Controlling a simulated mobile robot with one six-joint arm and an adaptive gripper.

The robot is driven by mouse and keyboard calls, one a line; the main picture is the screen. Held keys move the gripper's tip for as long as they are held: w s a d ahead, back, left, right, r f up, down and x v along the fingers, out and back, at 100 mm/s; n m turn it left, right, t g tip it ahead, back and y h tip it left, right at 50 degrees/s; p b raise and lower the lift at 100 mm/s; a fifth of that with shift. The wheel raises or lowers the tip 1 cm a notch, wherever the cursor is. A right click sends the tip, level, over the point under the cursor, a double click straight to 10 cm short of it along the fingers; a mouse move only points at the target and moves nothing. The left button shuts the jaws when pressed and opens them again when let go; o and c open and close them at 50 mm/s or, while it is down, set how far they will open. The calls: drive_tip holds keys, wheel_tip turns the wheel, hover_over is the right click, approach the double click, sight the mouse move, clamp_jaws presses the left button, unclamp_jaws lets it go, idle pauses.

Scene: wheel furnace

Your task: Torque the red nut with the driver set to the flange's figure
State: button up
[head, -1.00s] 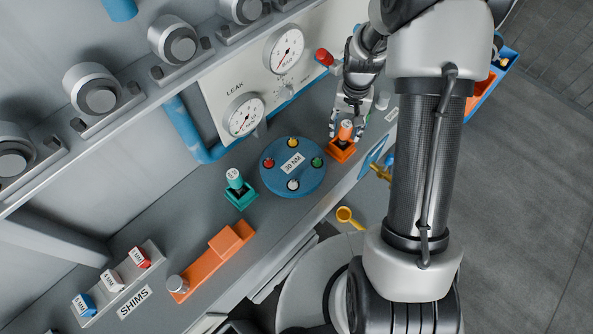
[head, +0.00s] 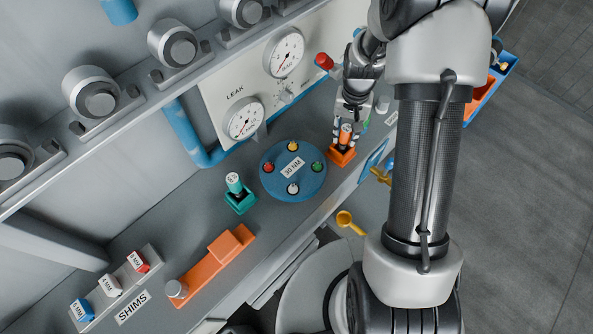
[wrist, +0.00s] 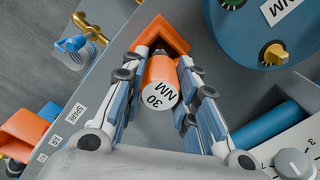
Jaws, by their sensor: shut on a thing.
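The orange driver (wrist: 160,84), its top marked 30 NM, stands upright at its orange holder (wrist: 157,33). My gripper (wrist: 158,78) is shut on it from both sides. In the head view the driver (head: 345,134) shows between the fingers above the orange holder (head: 342,157). The blue round flange (head: 282,190) bears a 30 NM label.
Two gauges (head: 243,119) are on the panel behind the flange, with a red knob (head: 323,61) nearby. An orange block fixture (head: 215,262) and a shims rack (head: 120,290) lie to the left. A yellow scoop-like part (head: 347,219) hangs at the bench front.

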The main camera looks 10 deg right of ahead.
drive_tip(key=shift+r, duration=0.1)
clamp_jaws()
drive_tip(key=shift+r+p, duration=1.85)
drive_tip(key=shift+r, duration=0.6)
drive_tip(key=s+a+r+m+p, duration=0.2)
drive_tip(key=s+a+r+m, duration=0.1)
drive_tip(key=a, duration=1.9)
drive_tip(key=shift+s+a+r+m, duration=0.2)
drive_tip(key=shift+a+m, duration=0.2)
drive_tip(key=shift+m, duration=0.4)
drive_tip(key=shift+f+b, duration=0.6)
drive_tip(key=shift+f, duration=0.35)
